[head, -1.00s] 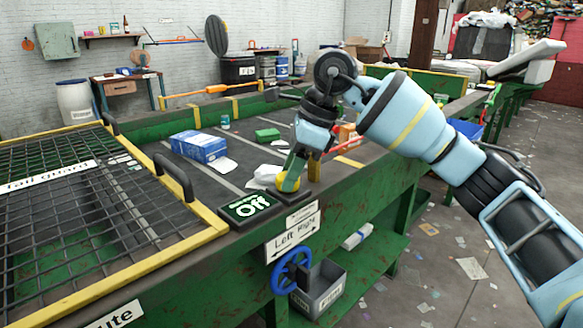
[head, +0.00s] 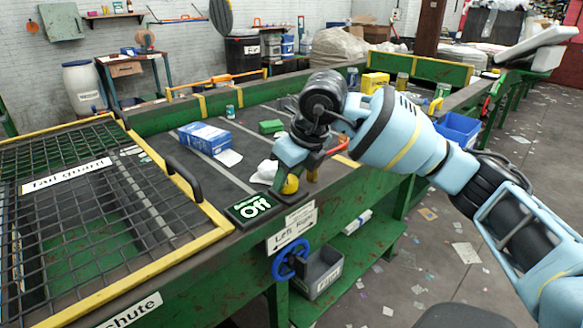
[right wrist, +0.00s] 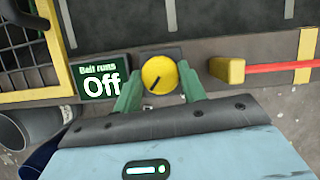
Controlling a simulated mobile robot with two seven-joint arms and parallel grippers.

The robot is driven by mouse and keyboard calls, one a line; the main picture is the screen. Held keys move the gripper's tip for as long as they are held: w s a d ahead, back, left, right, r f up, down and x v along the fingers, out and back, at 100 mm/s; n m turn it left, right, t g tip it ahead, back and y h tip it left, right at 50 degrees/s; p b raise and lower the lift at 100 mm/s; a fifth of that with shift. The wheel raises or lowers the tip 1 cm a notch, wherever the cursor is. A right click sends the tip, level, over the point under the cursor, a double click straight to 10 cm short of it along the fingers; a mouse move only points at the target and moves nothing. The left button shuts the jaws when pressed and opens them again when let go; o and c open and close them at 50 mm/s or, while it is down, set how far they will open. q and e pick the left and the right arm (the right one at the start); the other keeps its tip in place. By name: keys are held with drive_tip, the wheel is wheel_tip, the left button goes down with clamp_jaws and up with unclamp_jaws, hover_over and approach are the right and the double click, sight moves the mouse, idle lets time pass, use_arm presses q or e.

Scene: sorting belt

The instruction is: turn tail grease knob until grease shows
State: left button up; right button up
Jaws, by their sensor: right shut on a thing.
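A round yellow knob (right wrist: 159,75) with a dark pointer line sits on a small dark plate at the belt frame's edge. It also shows low beside the gripper in the head view (head: 290,184). No grease label or visible grease shows on it, so I cannot tell if it is the tail grease knob. My right gripper (right wrist: 160,88) is shut on this knob, one green finger on each side. The pointer line slants to the lower left in the wrist view. My left gripper is not in view.
A "Belt runs Off" sign (right wrist: 101,77) is left of the knob. A yellow post (right wrist: 228,69) stands close on its right. Below are a "Left Right" sign (head: 292,227) and a blue handwheel (head: 290,260). A mesh tail guard (head: 90,200) covers the left.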

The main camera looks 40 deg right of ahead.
drive_tip(key=shift+r+m, duration=0.1)
drive_tip(key=shift+m, duration=0.5)
drive_tip(key=o, duration=1)
drive_tip(key=shift+p+v, duration=0.45)
drive_tip(key=shift+v, duration=3.45)
drive_tip(key=shift+a, duration=0.15)
drive_tip(key=shift+c, duration=0.2)
